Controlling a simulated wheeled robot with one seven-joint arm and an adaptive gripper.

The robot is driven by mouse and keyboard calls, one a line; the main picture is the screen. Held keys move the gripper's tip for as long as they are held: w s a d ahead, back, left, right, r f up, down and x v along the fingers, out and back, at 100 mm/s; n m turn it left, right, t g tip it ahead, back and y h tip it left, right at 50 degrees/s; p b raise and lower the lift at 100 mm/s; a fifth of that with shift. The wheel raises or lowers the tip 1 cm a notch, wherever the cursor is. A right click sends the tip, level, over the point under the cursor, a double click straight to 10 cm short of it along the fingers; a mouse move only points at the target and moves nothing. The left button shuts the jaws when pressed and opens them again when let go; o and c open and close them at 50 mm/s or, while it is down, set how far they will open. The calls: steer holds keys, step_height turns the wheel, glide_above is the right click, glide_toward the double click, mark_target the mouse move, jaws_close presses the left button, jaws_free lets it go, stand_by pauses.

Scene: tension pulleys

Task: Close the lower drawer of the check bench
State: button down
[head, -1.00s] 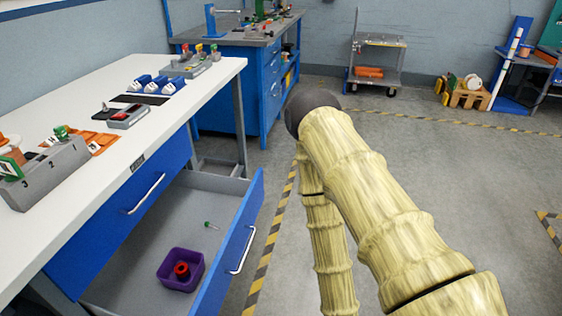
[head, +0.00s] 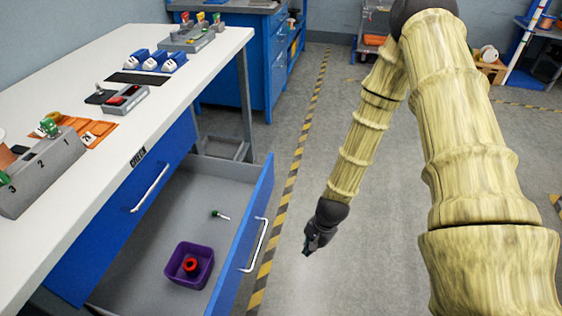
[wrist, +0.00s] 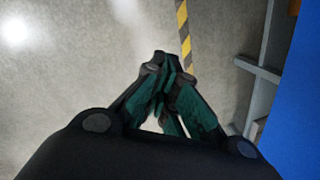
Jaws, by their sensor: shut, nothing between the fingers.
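The lower drawer (head: 232,262) of the check bench (head: 203,66) stands pulled out, with its blue front and silver handle (head: 254,246) facing right. Inside it are a purple bin (head: 172,268) holding a red part (head: 191,266) and a small green-topped pin (head: 220,215). The blue upper drawer (head: 130,205) is shut. My gripper (head: 308,250) hangs to the right of the lower drawer's front, apart from it and pointing down. In the wrist view my gripper (wrist: 170,75) is shut and empty over the floor, with a blue panel (wrist: 300,100) at the right.
On the bench top are a grey numbered block (head: 45,170), orange mats (head: 92,134), a grey tray (head: 122,100) and blue-white parts (head: 160,61). A blue cabinet (head: 220,62) stands behind. The floor right of the drawer is clear, with a striped line (head: 292,170).

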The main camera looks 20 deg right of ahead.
steer(key=w+d+r+m+t+y, duration=0.1)
steer(key=w+d+r+m+y, duration=0.2)
steer(key=w+r, duration=0.4)
steer(key=w+d+r+m+t+y+p, duration=0.1)
steer(key=w+d+r+m+t, duration=0.15)
steer(key=w+r+m, duration=0.35)
steer(key=w+d+r+m+t+y, duration=0.1)
steer(key=w+d+r+m, duration=0.25)
steer(key=w+r, duration=0.4)
steer(key=b, duration=0.1)
glide_toward(271, 168)
steer(key=shift+d+f, duration=0.7)
steer(key=shift+f, duration=1)
steer(key=shift+n+g, duration=0.25)
steer(key=shift+w+a+f, duration=0.1)
steer(key=shift+w+a, duration=0.5)
steer(key=shift+a, duration=0.3)
steer(key=shift+w+a, duration=0.55)
steer(key=shift+a, duration=0.35)
